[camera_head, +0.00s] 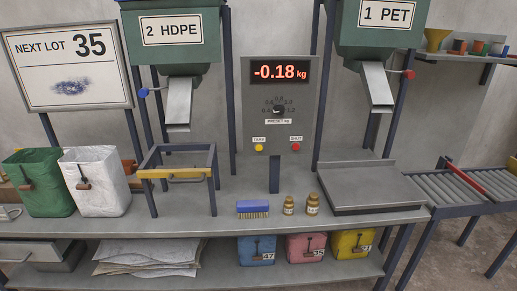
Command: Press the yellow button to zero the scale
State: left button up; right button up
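The yellow button (259,147) sits at the lower left of the grey control panel (278,176), under a small label that seems to read TARE. A red button (296,147) is to its right, under its own label. The panel's display (279,72) reads -0.18 kg in red digits. A dial (278,109) sits between the display and the buttons. The scale platform (372,187) lies on the bench to the right of the panel and looks empty. Neither of my grippers shows in the head view.
A yellow-edged frame (177,174), green bag (38,184) and white bag (97,183) stand left. Chutes (179,102) (376,86) hang on both sides. Panel front looks clear.

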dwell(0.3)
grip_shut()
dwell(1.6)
